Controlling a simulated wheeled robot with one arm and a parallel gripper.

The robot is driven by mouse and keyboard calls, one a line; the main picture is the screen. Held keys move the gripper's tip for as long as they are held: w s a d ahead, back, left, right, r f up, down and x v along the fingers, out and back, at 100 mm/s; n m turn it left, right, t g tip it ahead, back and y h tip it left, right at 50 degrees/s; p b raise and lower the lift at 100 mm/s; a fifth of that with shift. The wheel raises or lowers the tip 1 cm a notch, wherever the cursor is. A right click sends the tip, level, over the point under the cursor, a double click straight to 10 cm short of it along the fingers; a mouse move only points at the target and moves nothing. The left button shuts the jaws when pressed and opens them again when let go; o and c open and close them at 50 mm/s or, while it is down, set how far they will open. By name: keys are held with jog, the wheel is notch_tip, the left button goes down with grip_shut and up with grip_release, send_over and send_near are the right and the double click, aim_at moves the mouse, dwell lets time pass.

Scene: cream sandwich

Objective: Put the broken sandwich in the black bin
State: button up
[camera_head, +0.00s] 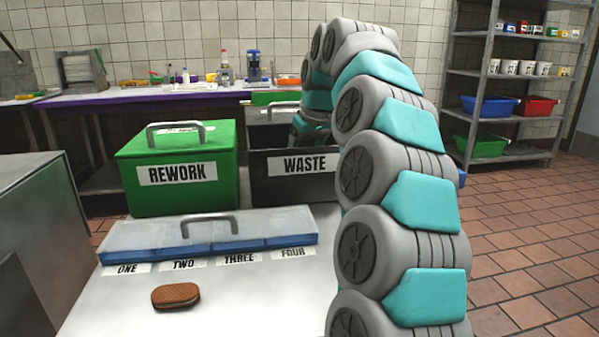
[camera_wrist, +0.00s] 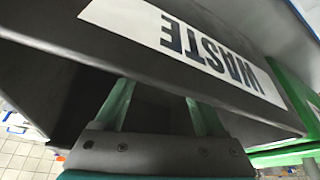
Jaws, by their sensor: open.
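The inside of the bin is mostly hidden.
A closed green bin (camera_head: 180,190) labelled REWORK stands left of the black one. A lidded tray (camera_head: 200,228) with compartments labelled ONE to FOUR sits at the counter's (camera_head: 240,305) back. A shelf (camera_head: 520,77) stands at the right. The counter around the sandwich is clear.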

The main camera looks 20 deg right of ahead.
jog(key=p+v, duration=0.2)
jog(key=v, duration=0.6)
jog(key=shift+r, duration=0.35)
